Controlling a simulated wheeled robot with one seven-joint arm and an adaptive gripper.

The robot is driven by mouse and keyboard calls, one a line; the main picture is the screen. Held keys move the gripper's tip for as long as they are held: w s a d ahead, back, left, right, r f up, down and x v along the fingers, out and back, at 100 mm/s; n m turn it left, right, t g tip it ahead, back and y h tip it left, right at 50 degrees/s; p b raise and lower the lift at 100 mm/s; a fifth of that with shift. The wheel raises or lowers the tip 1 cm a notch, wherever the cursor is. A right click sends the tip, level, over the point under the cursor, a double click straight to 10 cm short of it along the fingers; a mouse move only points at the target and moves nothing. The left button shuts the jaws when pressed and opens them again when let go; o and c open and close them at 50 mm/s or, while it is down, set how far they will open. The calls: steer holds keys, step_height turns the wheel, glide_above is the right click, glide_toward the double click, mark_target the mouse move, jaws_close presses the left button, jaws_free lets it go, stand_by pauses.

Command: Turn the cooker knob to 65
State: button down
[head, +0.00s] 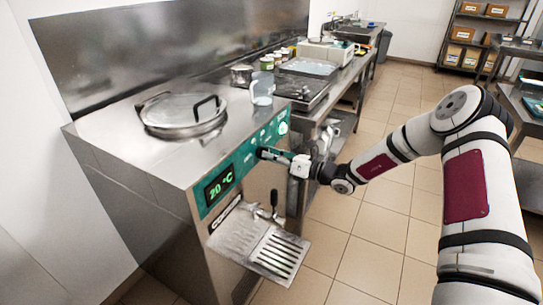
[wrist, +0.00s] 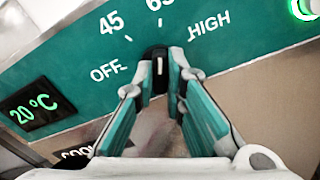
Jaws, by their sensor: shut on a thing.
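The cooker knob (wrist: 160,68) is black with a white line, on the green control panel (wrist: 262,28). In the wrist view, the line stands nearly upright in the picture, pointing roughly toward the 65 label (wrist: 158,4). The labels OFF (wrist: 108,72), 45 (wrist: 110,22) and HIGH (wrist: 209,25) surround it; 65 is cut by the top edge. My gripper (wrist: 161,85) is shut on the knob, one finger on each side. In the head view, my gripper (head: 263,153) reaches the panel from the right, and the knob is mostly hidden behind the fingertips.
A display (head: 220,186) reads 20 °C. A lit green button (head: 283,128) is on the panel. Below are a tap (head: 272,205) and drip tray (head: 270,250). A lidded pan (head: 183,112) and clear jug (head: 262,88) are on top. The tiled floor at right is open.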

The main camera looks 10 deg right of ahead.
steer(key=shift+f, duration=0.1)
steer(key=c, duration=1.6)
jaws_free()
steer(key=shift+c, duration=0.2)
steer(key=v, duration=1.2)
